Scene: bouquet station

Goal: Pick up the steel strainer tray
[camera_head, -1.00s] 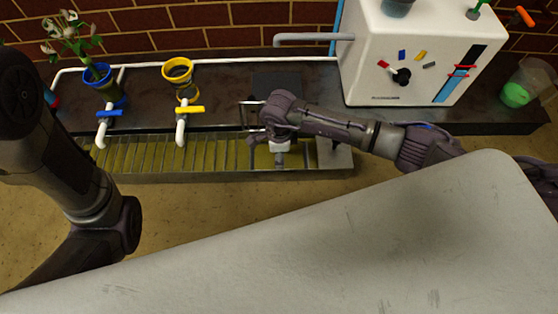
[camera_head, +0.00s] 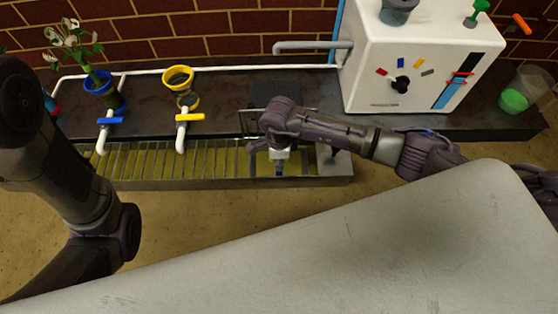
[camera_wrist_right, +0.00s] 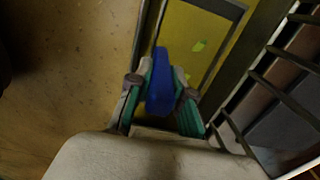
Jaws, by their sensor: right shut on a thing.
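My right gripper (camera_head: 280,164) is over the right end of the drain trough, pointing down. In the right wrist view its green-padded fingers (camera_wrist_right: 160,98) are shut on a blue grip (camera_wrist_right: 161,75), with a pad on each side. A bit of blue also shows under the gripper in the head view. A barred metal frame (camera_wrist_right: 262,78) lies beside the fingers. I take it for the steel strainer tray, but how the blue grip joins it is hidden. In the head view my arm covers much of this area. My left arm shows at the left; its gripper is out of view.
The slatted trough (camera_head: 180,166) runs along the dark counter (camera_head: 222,92). Blue (camera_head: 110,120) and yellow (camera_head: 190,117) taps reach over it. A white machine (camera_head: 425,65) stands behind my right forearm. A cup with green contents (camera_head: 514,100) is at far right.

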